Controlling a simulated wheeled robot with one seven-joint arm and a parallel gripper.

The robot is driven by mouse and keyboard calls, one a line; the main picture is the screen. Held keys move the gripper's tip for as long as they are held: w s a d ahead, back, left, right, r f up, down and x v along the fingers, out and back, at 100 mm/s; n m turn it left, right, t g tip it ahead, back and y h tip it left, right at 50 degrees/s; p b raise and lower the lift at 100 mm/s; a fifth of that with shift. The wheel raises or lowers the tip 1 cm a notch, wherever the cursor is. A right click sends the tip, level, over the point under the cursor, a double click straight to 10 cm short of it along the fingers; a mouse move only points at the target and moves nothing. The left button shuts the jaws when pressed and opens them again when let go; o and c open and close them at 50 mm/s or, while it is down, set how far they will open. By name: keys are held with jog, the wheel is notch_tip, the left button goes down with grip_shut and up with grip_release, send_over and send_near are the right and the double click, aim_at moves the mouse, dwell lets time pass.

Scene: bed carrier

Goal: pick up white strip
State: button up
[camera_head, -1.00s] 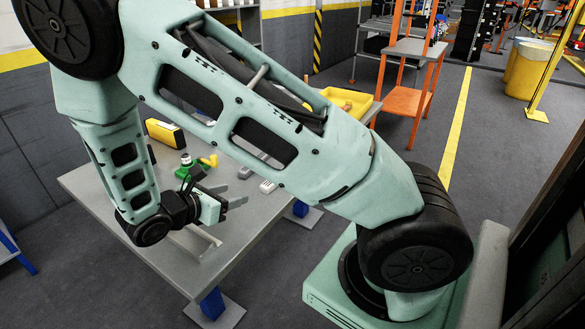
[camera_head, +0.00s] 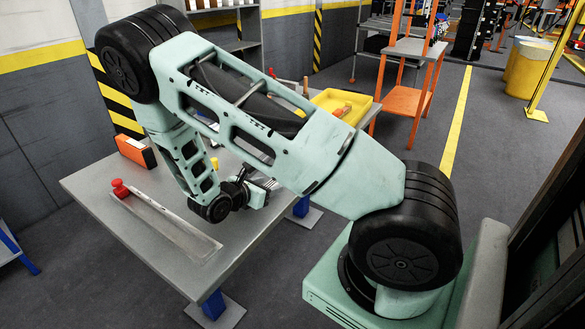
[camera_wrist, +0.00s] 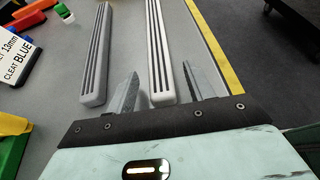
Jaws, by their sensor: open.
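In the wrist view, a white strip (camera_wrist: 158,50) with dark lengthwise grooves lies on the grey table. Its near end reaches in between the two fingers of my gripper (camera_wrist: 160,72). The gripper is open, with one finger on each side of the strip; contact cannot be told. A greyer grooved strip (camera_wrist: 97,55) lies parallel, left of the left finger. In the head view, my gripper (camera_head: 264,184) is low over the table, partly hidden by my arm. I cannot make out the strips there.
The table (camera_head: 115,235) holds a long grey piece with a red knob (camera_head: 121,189), an orange-black box (camera_head: 135,151) and a yellow tray (camera_head: 343,104). The wrist view shows a labelled box (camera_wrist: 18,55) at left and a yellow stripe (camera_wrist: 215,45) at right.

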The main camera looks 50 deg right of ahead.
jog(key=shift+x, duration=1.1)
grip_shut()
jog(key=shift+r, duration=0.1)
